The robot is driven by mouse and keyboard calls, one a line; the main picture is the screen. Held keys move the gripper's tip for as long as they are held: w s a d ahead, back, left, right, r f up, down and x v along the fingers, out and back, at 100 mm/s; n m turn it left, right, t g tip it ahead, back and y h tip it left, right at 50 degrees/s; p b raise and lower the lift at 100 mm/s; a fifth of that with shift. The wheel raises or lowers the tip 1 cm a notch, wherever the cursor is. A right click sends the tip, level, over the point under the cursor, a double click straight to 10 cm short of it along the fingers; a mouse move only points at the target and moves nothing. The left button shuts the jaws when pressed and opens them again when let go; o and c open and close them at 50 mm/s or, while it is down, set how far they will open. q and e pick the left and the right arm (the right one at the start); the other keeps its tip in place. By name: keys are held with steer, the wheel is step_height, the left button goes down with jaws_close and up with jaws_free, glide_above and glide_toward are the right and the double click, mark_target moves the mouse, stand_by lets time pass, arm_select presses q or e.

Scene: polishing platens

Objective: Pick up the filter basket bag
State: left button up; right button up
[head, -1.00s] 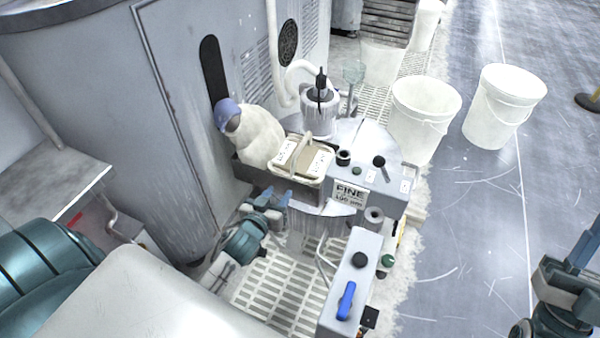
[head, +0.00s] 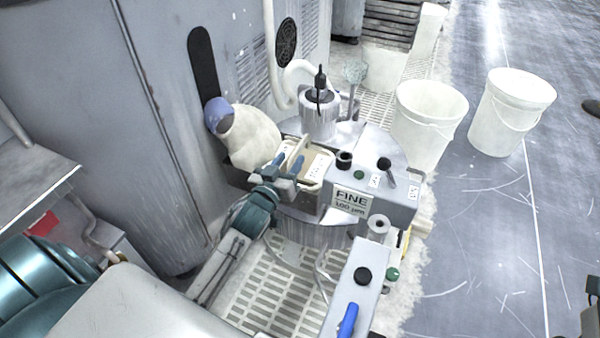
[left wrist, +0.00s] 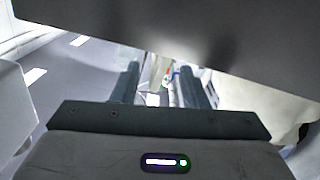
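The cream-rimmed filter basket (head: 316,178) with an upright handle and white labels sits on the grey machine in the head view. A rounded off-white bag (head: 252,138) with a blue-purple top stands just behind it to the left. My left gripper (head: 283,169) is over the basket's left front part, beside the handle. In the left wrist view its two fingers (left wrist: 158,88) are apart, with a pale strip visible between them. I cannot tell whether they touch it. A large grey shape covers the top of that view. My right gripper is only partly visible at the right edge.
The machine has a sign reading FINE (head: 352,200), dark knobs and a metal canister (head: 319,115) behind the basket. A control box with a blue lever (head: 348,320) stands in front. White buckets (head: 430,120) stand right. A tall grey cabinet (head: 170,130) bounds the left.

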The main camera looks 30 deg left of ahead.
mark_target(297, 149)
arm_select(q)
steer(key=w+b, duration=0.1)
steer(key=w, duration=0.3)
steer(key=shift+w+d, duration=0.1)
steer(key=shift+w, duration=0.05)
steer(key=shift+r, duration=0.1)
jaws_close()
